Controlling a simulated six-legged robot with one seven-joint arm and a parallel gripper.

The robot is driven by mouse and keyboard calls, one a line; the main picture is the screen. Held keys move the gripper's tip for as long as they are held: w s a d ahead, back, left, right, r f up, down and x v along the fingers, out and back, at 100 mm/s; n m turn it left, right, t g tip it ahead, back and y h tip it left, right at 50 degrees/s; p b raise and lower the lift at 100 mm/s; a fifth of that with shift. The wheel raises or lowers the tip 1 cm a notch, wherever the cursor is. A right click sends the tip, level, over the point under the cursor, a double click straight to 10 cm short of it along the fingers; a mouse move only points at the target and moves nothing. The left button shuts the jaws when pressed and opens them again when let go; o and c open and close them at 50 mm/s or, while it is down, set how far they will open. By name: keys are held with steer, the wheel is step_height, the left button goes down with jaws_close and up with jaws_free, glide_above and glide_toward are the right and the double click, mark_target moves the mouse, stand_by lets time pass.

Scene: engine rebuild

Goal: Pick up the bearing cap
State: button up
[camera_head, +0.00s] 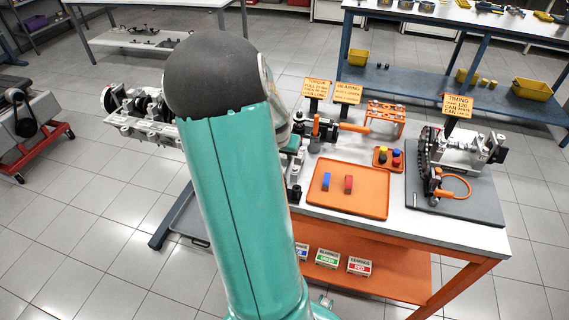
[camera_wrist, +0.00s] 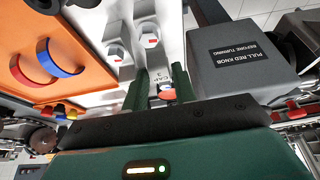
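In the wrist view, a pale grey block labelled "CAP 3" (camera_wrist: 155,79) lies between and just beyond the fingertips of my gripper (camera_wrist: 161,75). This looks like the bearing cap. A small orange-red part (camera_wrist: 167,94) shows beside the label. My two green fingers stand apart, one on each side of the label, with a gap between them. I cannot tell whether either finger touches the block. In the head view my arm covers much of the bench's left end, and I cannot make out the cap there.
An orange tray (camera_head: 327,201) holds a blue shell (camera_head: 326,182) and a red shell (camera_head: 348,184). White-headed bolts (camera_wrist: 117,52) stand close to my fingers. A grey box (camera_wrist: 238,62) reading "PULL RED KNOB BEFORE TURNING" is close on the right. A timing rig (camera_head: 460,152) stands at the bench's right.

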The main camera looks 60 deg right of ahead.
steer(key=x, duration=0.3)
jaws_close()
steer(key=shift+r, duration=0.1)
steer(key=shift+r, duration=0.65)
steer(key=w+a+r, duration=0.9)
steer(key=w+r, duration=0.1)
steer(key=r, duration=0.1)
steer(key=shift+a+r, duration=0.25)
steer(key=shift+r, duration=0.1)
steer(key=shift+w, duration=0.15)
